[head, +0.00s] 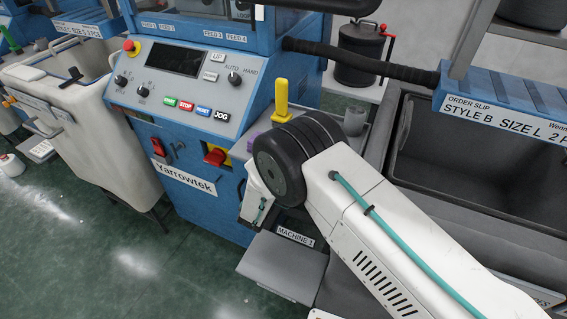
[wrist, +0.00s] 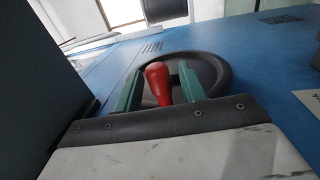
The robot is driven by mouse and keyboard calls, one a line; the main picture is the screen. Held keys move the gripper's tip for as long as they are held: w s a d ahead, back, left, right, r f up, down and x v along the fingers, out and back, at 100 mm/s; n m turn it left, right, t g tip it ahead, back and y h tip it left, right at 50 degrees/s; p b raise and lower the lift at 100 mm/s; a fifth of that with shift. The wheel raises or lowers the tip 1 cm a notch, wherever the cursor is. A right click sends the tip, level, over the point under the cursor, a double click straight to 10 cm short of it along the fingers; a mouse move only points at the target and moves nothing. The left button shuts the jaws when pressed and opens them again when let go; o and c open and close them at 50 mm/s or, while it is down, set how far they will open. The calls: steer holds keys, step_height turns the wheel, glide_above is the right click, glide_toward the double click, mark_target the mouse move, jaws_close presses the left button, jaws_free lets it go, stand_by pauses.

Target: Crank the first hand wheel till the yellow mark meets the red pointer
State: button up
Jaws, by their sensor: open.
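In the wrist view, the hand wheel (wrist: 213,69) is a dark round rim against a blue machine panel. A red crank knob (wrist: 158,84) stands up on its near side. My gripper (wrist: 160,70) is open, with one green finger on each side of the knob. A gap shows between the right finger and the knob, and also on the left. I cannot tell whether either finger touches it. In the head view my own arm hides the wheel and my gripper. I cannot make out the yellow mark or the red pointer in either view.
A blue machine with a control panel (head: 183,85) stands left of my arm. A yellow upright piece (head: 281,100) is just behind the arm. A dark grey bin (head: 480,190) is at the right. A cream bin (head: 75,115) is at the left. Green floor (head: 120,250) is open at lower left.

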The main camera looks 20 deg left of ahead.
steer(key=shift+w, duration=0.1)
jaws_close()
steer(key=shift+f+t, duration=0.25)
steer(key=shift+t, duration=0.05)
jaws_free()
steer(key=v, duration=0.7)
steer(key=shift+s, duration=0.45)
